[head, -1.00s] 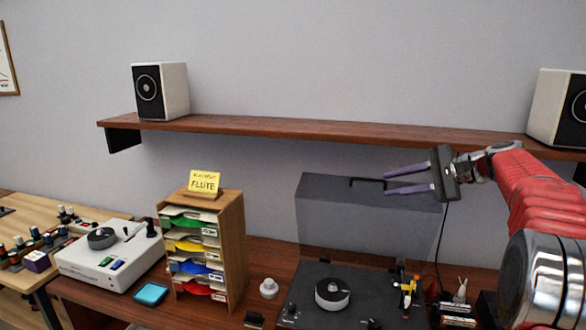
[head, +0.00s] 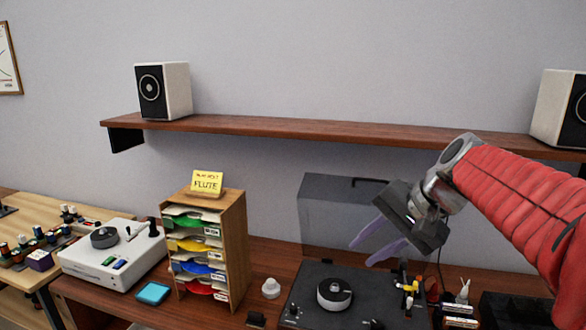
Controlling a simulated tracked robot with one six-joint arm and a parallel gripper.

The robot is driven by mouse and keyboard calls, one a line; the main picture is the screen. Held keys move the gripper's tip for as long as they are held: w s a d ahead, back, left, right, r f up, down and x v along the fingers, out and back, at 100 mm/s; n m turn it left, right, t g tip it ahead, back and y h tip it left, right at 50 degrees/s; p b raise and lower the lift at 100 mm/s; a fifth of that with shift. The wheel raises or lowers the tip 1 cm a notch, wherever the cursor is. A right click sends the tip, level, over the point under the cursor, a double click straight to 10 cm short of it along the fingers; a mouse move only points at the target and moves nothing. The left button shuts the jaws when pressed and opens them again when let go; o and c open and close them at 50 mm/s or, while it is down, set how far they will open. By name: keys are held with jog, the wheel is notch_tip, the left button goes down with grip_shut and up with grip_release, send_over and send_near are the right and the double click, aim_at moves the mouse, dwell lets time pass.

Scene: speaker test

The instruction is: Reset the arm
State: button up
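My gripper (head: 361,254) is at the right in the head view, at the end of my red-sleeved arm. Its two purple fingers are apart with nothing between them, and they point down and to the left. It is in front of the raised grey lid (head: 325,220) of a dark turntable (head: 308,305) and hides part of that lid. The fingertips are above the back part of the turntable. I cannot tell how far they are from the lid.
A wooden shelf (head: 300,131) with two white speakers (head: 177,90) runs along the wall. A wooden rack (head: 236,245) of coloured sleeves bears a yellow "FLUTE" note (head: 207,184). A white player (head: 112,252) stands left. Small items (head: 462,309) crowd the turntable's right side.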

jog(key=s+f+n+h, duration=0.2)
jog(key=s+f, duration=0.4)
jog(key=s, duration=0.4)
jog(key=s+f+n+h, duration=0.3)
jog(key=s+f+n, duration=0.2)
jog(key=s, duration=0.5)
jog(key=shift+s+d+f+t, duration=0.3)
jog(key=shift+d+f+t, duration=0.05)
jog(key=shift+f+t, duration=0.05)
jog(key=shift+o, duration=0.3)
